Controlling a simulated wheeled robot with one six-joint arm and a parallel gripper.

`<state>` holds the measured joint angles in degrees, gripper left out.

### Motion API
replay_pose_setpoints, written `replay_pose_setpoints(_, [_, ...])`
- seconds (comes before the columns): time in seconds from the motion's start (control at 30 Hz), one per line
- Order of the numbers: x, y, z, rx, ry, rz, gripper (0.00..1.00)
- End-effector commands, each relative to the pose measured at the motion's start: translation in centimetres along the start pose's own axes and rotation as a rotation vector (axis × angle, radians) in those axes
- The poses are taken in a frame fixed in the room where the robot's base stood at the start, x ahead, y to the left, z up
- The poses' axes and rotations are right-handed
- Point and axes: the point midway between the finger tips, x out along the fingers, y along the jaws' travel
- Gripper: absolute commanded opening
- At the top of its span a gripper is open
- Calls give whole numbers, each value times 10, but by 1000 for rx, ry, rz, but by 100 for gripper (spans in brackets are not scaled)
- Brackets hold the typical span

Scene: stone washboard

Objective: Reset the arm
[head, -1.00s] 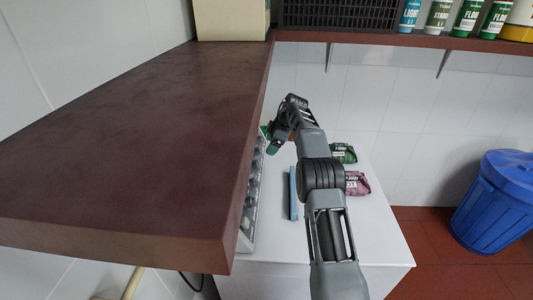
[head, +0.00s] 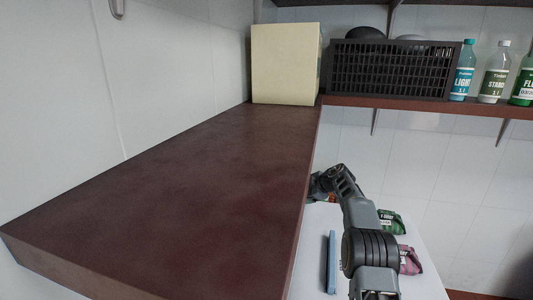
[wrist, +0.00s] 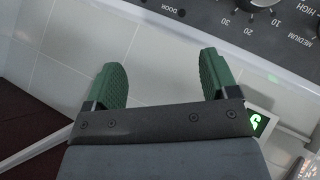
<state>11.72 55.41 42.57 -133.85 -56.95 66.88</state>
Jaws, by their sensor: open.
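My gripper shows in the wrist view (wrist: 162,88) with its two green fingers spread wide and nothing between them. Behind the fingers are white tiles and a grey control panel (wrist: 215,35) with a dial. In the head view my arm reaches over the white top beside the brown shelf. The shelf edge hides the gripper's fingers there.
The broad brown shelf (head: 170,190) fills the left and is bare in front of a cream box (head: 286,64). A black crate (head: 390,68) and several bottles (head: 461,72) stand on the back shelf. A blue bar (head: 331,262), a green pack (head: 391,222) and a pink pack (head: 409,260) lie on the white top (head: 425,280).

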Motion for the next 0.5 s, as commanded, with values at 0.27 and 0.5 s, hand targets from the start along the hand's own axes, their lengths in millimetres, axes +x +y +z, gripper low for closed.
replay_pose_setpoints(0.27, [-64,49,-1,245,-112,650,80])
replay_pose_setpoints(0.5, [-151,-62,29,703,-544,732,80])
